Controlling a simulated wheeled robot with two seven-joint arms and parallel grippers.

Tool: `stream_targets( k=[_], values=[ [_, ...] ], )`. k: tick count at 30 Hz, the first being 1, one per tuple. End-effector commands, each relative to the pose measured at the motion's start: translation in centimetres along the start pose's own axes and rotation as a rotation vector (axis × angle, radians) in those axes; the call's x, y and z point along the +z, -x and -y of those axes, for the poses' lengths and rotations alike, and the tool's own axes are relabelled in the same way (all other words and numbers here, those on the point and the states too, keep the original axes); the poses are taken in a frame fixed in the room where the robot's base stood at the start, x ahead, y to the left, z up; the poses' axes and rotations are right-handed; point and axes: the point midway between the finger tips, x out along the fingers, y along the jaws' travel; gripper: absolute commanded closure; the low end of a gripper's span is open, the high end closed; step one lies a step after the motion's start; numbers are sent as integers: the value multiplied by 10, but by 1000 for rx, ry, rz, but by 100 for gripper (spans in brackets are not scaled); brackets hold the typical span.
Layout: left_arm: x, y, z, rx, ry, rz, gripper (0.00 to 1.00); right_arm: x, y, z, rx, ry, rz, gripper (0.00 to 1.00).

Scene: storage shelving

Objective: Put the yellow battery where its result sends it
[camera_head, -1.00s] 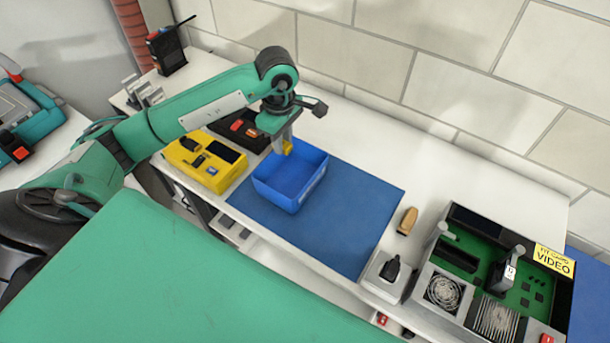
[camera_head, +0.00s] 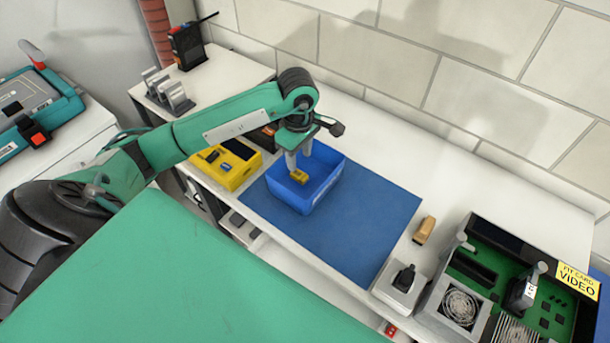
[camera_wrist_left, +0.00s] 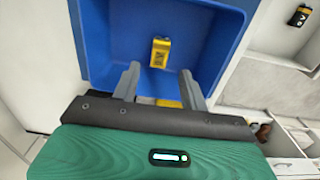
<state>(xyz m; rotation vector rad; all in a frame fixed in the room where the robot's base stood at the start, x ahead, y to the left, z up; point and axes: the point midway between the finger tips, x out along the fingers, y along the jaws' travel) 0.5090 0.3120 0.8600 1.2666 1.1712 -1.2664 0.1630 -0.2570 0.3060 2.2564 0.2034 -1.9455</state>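The yellow battery (camera_head: 299,176) lies inside the blue bin (camera_head: 318,196), toward its left side in the head view. It also shows on the bin floor in the left wrist view (camera_wrist_left: 160,52), with a dark printed label on it. My left gripper (camera_head: 299,165) is right over the bin. Its two fingers stand apart in the left wrist view (camera_wrist_left: 160,70), with the battery beyond the tips and nothing clearly held. The yellow tester (camera_head: 232,168) with a dark screen stands left of the bin. My right gripper is not in view.
The bin stands on a blue mat (camera_head: 365,225), whose right part is clear. A brown-orange object (camera_head: 424,230), a white box with a black knob (camera_head: 400,283) and an open green-board case (camera_head: 515,285) stand right. A wall runs behind. A dark battery (camera_wrist_left: 299,16) shows at the wrist view's corner.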

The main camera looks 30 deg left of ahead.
Motion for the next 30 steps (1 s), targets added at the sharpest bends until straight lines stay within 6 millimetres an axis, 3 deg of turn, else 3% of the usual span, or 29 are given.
stream_targets(
  k=[9,13,30],
  values=[
    [0,1,0,0,0,0,51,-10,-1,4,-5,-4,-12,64],
    [0,11,-1,3,0,0,51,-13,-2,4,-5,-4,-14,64],
    [-1,119,-1,3,0,-2,51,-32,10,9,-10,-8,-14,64]
  ],
)
